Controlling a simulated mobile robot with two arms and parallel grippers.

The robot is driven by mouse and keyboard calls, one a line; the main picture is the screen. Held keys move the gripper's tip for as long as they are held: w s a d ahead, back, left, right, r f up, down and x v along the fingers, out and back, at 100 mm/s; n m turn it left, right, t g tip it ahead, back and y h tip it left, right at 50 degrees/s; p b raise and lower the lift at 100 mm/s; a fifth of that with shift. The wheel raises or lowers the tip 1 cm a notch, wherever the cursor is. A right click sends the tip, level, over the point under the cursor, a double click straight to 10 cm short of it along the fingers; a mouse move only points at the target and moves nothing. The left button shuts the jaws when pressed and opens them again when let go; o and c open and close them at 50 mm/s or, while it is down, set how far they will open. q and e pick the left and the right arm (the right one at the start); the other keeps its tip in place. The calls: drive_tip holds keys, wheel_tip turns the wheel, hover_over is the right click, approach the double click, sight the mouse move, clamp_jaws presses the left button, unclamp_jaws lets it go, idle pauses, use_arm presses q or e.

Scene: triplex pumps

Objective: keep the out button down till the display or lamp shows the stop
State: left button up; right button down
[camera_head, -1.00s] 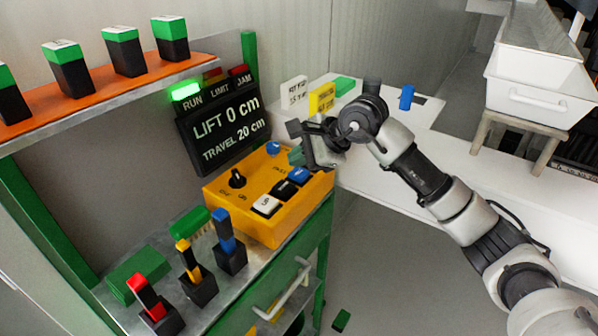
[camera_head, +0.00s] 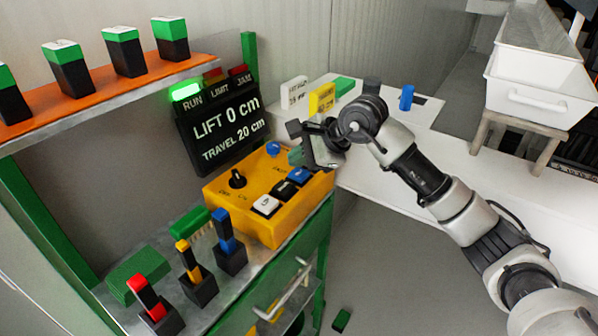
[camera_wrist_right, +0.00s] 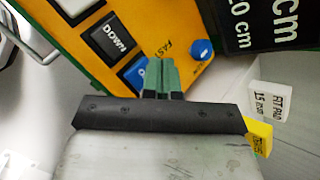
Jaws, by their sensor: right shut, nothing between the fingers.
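The yellow control box (camera_head: 262,222) stands on the bench with a row of white (camera_head: 265,205), black (camera_head: 283,190) and blue (camera_head: 299,175) buttons. The black one reads DOWN in the right wrist view (camera_wrist_right: 110,40). The blue button (camera_wrist_right: 136,74) there is partly hidden by my fingers, and no OUT label is readable. The display (camera_head: 222,128) reads LIFT 0 cm and TRAVEL 20 cm. The RUN lamp (camera_head: 186,91) is lit green; LIMIT and JAM look unlit. My right gripper (camera_wrist_right: 160,76) is shut and empty, its green tips beside the blue button. Contact cannot be told. My left gripper is out of view.
Red, yellow and blue-handled levers (camera_head: 228,247) stand in front. White and yellow blocks (camera_head: 322,98) lie on the white table behind my gripper.

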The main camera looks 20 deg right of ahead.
drive_tip(key=shift+f, duration=0.1)
idle(0.3)
drive_tip(key=shift+f+b, duration=0.3)
drive_tip(key=shift+b, duration=0.2)
drive_tip(key=shift+f+b, duration=0.5)
drive_tip(key=shift+f, duration=0.05)
idle(1.8)
drive_tip(key=shift+r, duration=0.1)
idle(4.2)
drive_tip(key=shift+r+p, duration=0.5)
drive_tip(key=shift+r, duration=0.35)
